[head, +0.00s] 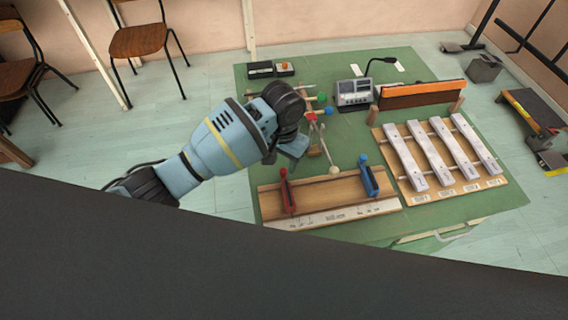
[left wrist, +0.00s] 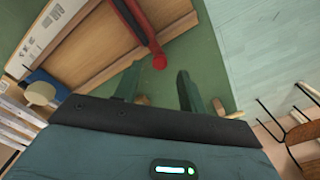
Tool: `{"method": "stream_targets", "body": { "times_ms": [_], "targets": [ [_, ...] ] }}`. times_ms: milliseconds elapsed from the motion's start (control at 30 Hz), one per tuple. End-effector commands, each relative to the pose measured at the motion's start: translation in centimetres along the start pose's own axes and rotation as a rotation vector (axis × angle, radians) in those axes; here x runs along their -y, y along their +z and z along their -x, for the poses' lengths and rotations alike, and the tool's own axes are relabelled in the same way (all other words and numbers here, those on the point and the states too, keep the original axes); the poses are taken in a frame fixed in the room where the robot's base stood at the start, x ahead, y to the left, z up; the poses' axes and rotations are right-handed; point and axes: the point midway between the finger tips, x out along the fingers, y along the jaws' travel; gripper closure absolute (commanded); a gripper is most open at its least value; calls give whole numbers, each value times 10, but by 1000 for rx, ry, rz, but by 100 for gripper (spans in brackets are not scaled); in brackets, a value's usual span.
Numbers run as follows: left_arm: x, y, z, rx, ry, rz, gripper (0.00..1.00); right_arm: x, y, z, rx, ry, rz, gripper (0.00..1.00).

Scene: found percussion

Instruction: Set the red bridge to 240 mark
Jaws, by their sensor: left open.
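The red bridge (head: 288,194) stands across the left part of a wooden board (head: 325,189). The board's front edge bears a pale printed scale (head: 336,214); its numbers are too small to read. In the left wrist view the red bridge (left wrist: 136,22) ends in a round red knob, just beyond my fingertips. My left gripper (head: 292,150) is above and behind the board's far edge. Its two fingers are apart and empty in the left wrist view (left wrist: 157,74), with the knob apart from them. My right gripper is not in view.
A blue bridge (head: 369,180) stands on the board's right part. A beige-headed mallet (head: 334,170) hangs over the board's middle. Pale bars on a wooden frame (head: 413,197) lie to the right. Behind are a grey console (head: 353,93) and an orange-topped block (head: 422,90).

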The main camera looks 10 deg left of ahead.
Motion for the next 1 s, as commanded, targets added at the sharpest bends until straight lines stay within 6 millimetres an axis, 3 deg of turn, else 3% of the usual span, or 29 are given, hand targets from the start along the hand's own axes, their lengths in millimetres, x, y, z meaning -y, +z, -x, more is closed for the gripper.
{"method": "stream_targets", "body": {
  "times_ms": [200, 567, 900, 1000],
  "targets": [
    [0, 1, -26, 3, 1, -1, 59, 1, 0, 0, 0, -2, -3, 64],
    [0, 0, -30, -1, 0, -1, 59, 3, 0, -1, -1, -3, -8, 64],
    [0, 0, -29, -1, 0, -1, 100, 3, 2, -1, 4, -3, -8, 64],
    [0, 0, -29, -1, 0, -1, 100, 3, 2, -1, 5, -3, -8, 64]
  ]
}}
